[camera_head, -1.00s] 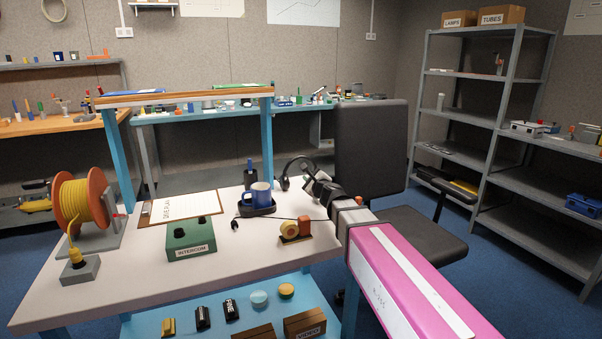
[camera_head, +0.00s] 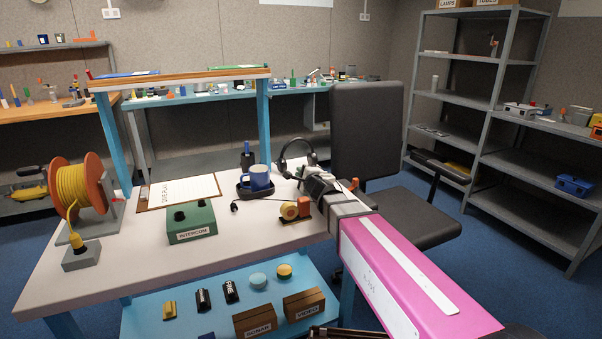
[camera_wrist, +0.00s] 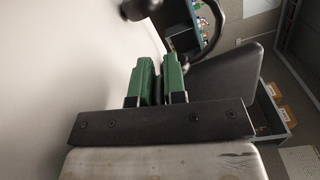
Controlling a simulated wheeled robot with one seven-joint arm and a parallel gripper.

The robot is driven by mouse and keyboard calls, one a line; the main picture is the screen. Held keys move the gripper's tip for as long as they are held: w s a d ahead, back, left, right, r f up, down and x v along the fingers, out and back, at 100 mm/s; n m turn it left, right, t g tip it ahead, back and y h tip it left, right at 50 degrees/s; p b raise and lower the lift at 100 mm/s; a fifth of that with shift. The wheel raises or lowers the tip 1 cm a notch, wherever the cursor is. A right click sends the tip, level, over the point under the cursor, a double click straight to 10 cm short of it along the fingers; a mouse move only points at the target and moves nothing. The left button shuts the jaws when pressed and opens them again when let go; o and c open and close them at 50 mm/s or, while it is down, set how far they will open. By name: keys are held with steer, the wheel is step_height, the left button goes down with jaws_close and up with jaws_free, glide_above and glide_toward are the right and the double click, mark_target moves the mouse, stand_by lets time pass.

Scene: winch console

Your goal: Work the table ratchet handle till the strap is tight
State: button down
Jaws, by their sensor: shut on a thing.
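My gripper (camera_head: 318,186) is at the right end of the grey table (camera_head: 120,250), beside the tape dispenser and below the headset. In the wrist view, its two green fingers (camera_wrist: 157,82) are close together with a narrow dark gap. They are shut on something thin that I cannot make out. I cannot clearly identify the ratchet, its handle or the strap; my gripper and arm cover that end of the table. A small orange piece (camera_head: 354,185) shows just behind my wrist; I cannot tell what it belongs to.
The headset (camera_head: 298,150), blue mug (camera_head: 256,178) and tape dispenser (camera_head: 296,210) are close to my gripper. The green intercom (camera_head: 191,222) and yellow cable reel (camera_head: 75,190) are farther left. A black chair (camera_head: 366,130) stands behind my arm. The table's front middle is clear.

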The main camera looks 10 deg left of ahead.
steer(key=c, duration=1.2)
jaws_free()
steer(key=v, duration=1.1)
